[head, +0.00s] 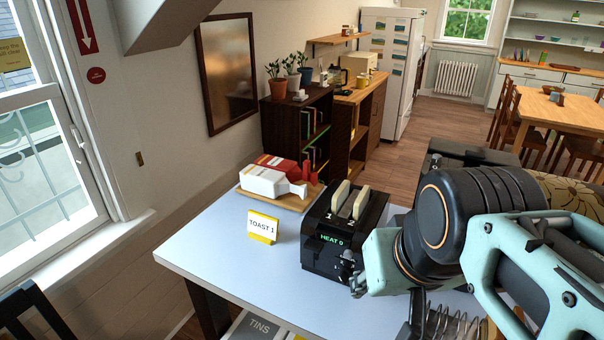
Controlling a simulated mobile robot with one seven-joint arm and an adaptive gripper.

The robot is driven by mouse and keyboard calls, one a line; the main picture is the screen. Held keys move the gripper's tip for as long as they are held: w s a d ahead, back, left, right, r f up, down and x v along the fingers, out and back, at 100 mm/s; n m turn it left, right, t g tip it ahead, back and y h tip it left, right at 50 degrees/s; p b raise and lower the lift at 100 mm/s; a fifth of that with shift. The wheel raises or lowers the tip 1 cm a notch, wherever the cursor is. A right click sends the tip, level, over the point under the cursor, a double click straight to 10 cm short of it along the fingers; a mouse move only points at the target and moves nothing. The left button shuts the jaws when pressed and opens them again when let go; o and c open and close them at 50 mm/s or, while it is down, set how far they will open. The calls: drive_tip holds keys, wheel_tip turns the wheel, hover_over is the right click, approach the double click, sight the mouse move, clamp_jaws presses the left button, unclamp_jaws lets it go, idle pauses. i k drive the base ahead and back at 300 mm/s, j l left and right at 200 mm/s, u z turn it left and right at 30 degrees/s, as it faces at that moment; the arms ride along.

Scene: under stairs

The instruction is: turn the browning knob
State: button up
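A black toaster (318,254) stands on the white table, with two pale bread slices (350,201) upright in its slots. A green display on its front reads "HEAT 0". Small dark controls (346,256) show at the right of its front face, but I cannot make out which is the browning knob. My gripper (357,286) is at the toaster's front right corner, close to these controls. Whether it touches them is unclear. My arm hides most of the gripper, and its finger opening cannot be made out.
A yellow-based card (262,228) reading "TOAST 1" stands left of the toaster. Behind it, a wooden board (288,203) holds red and white items. The white tabletop (215,245) is clear at left. Shelves with plants (277,88) stand beyond.

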sight(345, 273)
drive_tip(key=i, duration=0.35)
drive_tip(key=k, duration=0.8)
drive_tip(key=k+l, duration=0.45)
drive_tip(key=l, duration=0.15)
drive_tip(key=i+j, duration=0.5)
drive_tip(key=j, duration=0.1)
